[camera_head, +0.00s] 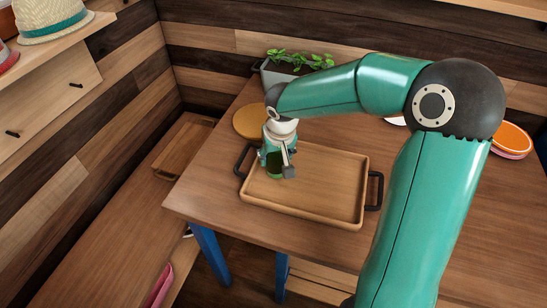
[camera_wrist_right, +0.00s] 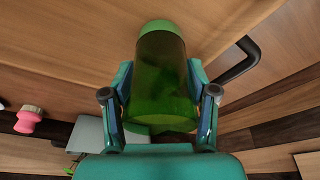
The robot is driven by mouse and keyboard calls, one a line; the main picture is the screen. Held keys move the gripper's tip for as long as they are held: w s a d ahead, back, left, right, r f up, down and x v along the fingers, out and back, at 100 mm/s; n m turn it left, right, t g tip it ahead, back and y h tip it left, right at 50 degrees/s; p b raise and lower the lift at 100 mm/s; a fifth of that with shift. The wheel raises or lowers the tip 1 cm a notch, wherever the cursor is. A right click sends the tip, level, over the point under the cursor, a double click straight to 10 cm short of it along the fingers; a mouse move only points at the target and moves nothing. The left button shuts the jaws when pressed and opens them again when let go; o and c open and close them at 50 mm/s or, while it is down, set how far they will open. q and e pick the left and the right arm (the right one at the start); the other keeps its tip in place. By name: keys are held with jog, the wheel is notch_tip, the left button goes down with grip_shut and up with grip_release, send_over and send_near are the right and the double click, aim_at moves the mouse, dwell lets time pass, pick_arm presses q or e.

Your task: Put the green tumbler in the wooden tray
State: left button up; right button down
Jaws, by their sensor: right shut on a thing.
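The green tumbler (camera_head: 274,163) is held upright, or nearly so, at the left end of the wooden tray (camera_head: 335,212). My right gripper (camera_head: 278,157) is shut on it, and the fingers hide part of it. In the right wrist view the tumbler (camera_wrist_right: 160,75) is see-through green with a brighter green end, and the right gripper's fingers (camera_wrist_right: 160,88) press its two sides. I cannot tell whether its base touches the tray floor. The rest of the tray looks empty. My left gripper is not in view.
The tray has black handles (camera_head: 375,190) and lies on a wooden table. A round yellow-brown board (camera_head: 248,121) and a planter (camera_head: 284,73) stand behind it. Orange and white dishes (camera_head: 511,139) are at the right. A pink thing (camera_wrist_right: 29,119) shows in the wrist view.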

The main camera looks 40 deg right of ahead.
jog(key=shift+c, duration=1.3)
grip_release()
jog(key=shift+r, duration=0.1)
jog(key=p+v, duration=0.1)
jog(key=v, duration=1)
jog(key=shift+r, duration=0.4)
jog(key=shift+a, duration=0.1)
